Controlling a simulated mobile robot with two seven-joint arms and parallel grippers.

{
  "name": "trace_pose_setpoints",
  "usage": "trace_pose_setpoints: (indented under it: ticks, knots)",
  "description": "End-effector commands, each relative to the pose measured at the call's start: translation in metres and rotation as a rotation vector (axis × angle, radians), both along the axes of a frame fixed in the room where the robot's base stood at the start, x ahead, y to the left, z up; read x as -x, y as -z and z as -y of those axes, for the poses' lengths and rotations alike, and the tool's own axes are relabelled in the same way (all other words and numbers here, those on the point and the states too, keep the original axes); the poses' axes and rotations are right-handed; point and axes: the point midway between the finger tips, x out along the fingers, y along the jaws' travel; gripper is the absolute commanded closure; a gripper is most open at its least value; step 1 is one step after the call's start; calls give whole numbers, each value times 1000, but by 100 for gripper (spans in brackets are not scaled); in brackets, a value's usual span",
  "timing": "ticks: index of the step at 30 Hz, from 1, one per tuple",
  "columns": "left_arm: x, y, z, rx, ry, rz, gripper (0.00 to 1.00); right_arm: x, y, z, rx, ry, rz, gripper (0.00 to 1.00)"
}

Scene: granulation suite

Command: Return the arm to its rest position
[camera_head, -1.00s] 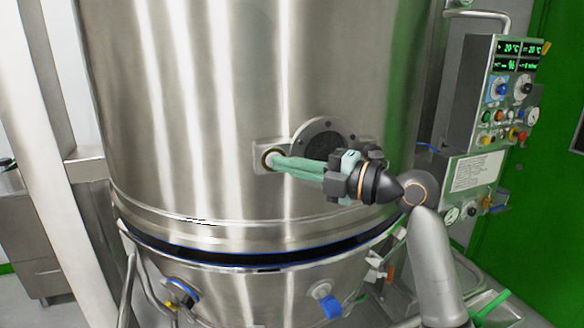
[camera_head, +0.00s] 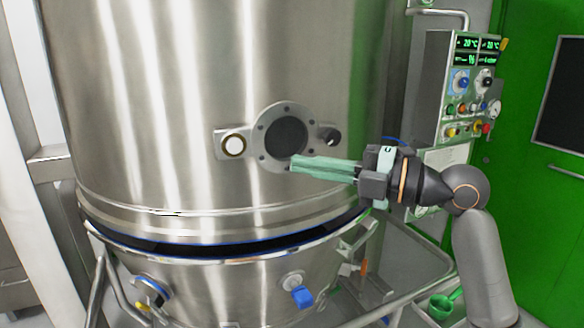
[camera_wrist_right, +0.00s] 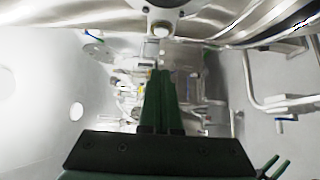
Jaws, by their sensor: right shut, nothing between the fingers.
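My right gripper (camera_head: 296,164) has green fingers and is shut with nothing between them. In the head view its tips point left, in front of the steel vessel (camera_head: 180,90) and just below a round dark flanged port (camera_head: 285,137). Whether the tips touch the vessel cannot be told. The shut fingers also show in the right wrist view (camera_wrist_right: 163,80), pointing up the picture. My right arm comes in from the lower right. My left gripper is not in view.
A round white-faced fitting (camera_head: 234,145) sits left of the port. The control panel (camera_head: 470,90) stands behind my right arm, near a green wall (camera_head: 535,220). A blue-handled fitting (camera_head: 301,297) and metal rails (camera_head: 410,245) are lower down. Some clear floor shows in the wrist view.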

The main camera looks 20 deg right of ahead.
Motion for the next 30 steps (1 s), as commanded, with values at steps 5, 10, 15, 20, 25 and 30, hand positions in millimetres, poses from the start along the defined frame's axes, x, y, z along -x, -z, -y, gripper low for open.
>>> trace_pose_setpoints:
  ticks: [5, 10, 15, 20, 25, 30]
  knots:
    - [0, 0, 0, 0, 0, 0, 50, 1, 0, 1, 0, 0, 0, 100]
    - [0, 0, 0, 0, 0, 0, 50, 1, 0, 1, 0, 0, 0, 100]
    - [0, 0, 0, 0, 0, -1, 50, 1, 0, 1, 0, 0, 0, 100]
    - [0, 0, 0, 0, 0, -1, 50, 0, 1, 0, -3, 1, -4, 100]
    - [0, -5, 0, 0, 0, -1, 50, -20, 38, 2, -103, 58, -146, 100]
    - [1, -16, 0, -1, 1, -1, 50, -48, 146, 6, -351, 237, -477, 100]
